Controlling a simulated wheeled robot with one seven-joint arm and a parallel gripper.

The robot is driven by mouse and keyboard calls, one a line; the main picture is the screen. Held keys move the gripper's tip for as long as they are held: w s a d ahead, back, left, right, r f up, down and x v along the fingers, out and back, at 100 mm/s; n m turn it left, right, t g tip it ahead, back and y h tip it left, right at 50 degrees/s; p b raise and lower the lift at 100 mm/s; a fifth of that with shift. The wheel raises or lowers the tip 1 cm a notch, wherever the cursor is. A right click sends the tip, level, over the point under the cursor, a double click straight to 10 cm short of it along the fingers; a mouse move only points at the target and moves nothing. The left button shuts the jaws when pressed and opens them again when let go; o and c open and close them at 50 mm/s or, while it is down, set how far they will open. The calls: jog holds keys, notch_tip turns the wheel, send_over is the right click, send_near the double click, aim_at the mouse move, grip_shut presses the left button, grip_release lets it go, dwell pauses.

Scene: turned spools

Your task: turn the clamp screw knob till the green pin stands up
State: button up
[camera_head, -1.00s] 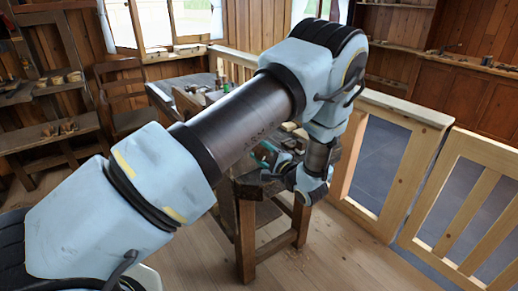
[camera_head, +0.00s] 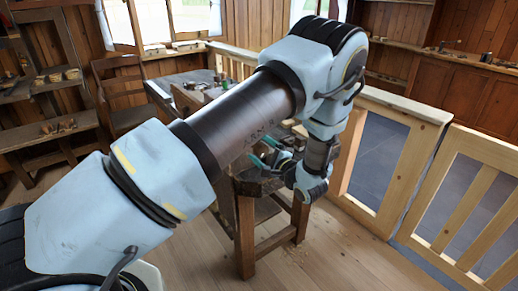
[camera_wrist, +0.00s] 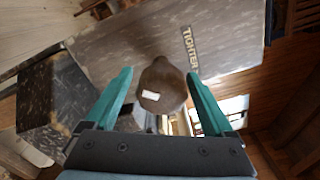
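The clamp screw knob (camera_wrist: 162,88) is a dark brown rounded piece with a white patch, in the middle of the wrist view. My gripper (camera_wrist: 160,74) is open, its two teal fingers on either side of the knob with a narrow gap showing at each side. A grey block behind the knob carries a label (camera_wrist: 190,48) reading "TIGHTER". In the head view my gripper (camera_head: 263,158) is over the workbench, and I cannot make out the knob there. I cannot see the green pin in either view.
The wooden workbench (camera_head: 246,215) stands under my gripper, with small items on its far part. A wooden railing (camera_head: 385,165) runs close on the right. A chair (camera_head: 122,95) and shelves (camera_head: 50,130) stand at the left. The floor in front is clear.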

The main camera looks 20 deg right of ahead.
jog(key=s+d+b, duration=0.2)
jog(key=s+b, duration=0.2)
jog(key=s, duration=0.6)
jog(key=shift+s, duration=0.3)
dwell(0.9)
